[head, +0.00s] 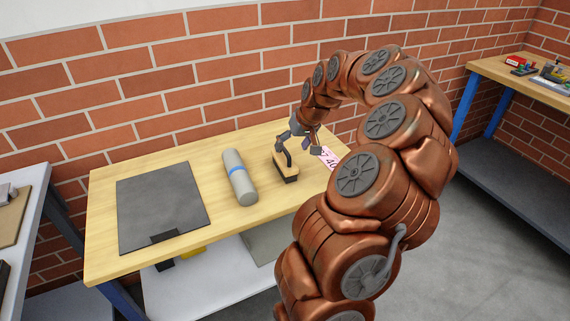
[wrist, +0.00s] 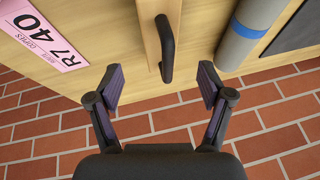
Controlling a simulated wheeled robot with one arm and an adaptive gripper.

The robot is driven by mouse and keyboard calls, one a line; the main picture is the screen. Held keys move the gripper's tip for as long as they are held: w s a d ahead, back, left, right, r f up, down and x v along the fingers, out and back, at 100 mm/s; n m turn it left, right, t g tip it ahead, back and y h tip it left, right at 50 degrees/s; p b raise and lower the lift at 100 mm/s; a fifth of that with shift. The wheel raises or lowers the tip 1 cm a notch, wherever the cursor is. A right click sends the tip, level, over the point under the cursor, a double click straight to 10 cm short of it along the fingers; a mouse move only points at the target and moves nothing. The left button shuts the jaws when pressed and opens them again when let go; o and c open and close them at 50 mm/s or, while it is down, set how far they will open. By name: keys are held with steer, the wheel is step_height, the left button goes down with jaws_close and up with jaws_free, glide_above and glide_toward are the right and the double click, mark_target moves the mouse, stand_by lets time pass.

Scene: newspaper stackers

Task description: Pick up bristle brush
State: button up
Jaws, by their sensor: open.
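The bristle brush (head: 287,164) lies on the wooden table, with a pale wooden block and dark bristles underneath. In the wrist view, its black arched handle (wrist: 166,48) stands up from the wooden block. My gripper (head: 299,150) is open at the far side of the brush. In the wrist view, my gripper (wrist: 160,84) has one finger on each side, with the near end of the handle between the fingertips and a clear gap to both. Nothing is held. The bristles are hidden in the wrist view.
A grey cylinder with a blue band (head: 239,177) lies left of the brush. A dark flat sheet (head: 160,205) is farther left on the table (head: 265,222). A pink label marked R7 40 (head: 328,157) lies to the right. A brick wall stands behind.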

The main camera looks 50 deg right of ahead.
mark_target(284, 156)
steer(key=shift+w+p+x, duration=0.15)
steer(key=shift+p+x, duration=0.35)
steer(key=shift+x, duration=1.2)
steer(key=shift+w+p+x, duration=0.2)
steer(key=shift+p+x, duration=0.25)
steer(key=shift+x, duration=1.2)
steer(key=shift+d+r, duration=0.15)
steer(key=shift+r, duration=0.05)
steer(key=c, duration=1.4)
steer(key=shift+o, duration=0.2)
steer(key=shift+r, duration=0.1)
steer(key=shift+r+b, duration=0.65)
steer(key=shift+r, duration=0.95)
steer(key=s+a+b, duration=0.1)
steer(key=s+a, duration=0.2)
steer(key=a, duration=0.1)
steer(key=s+a+r+b, duration=0.1)
steer(key=s+a, duration=0.3)
steer(key=s+a+b, duration=0.1)
steer(key=s+a, duration=0.2)
steer(key=a, duration=0.1)
steer(key=shift+s+r, duration=0.3)
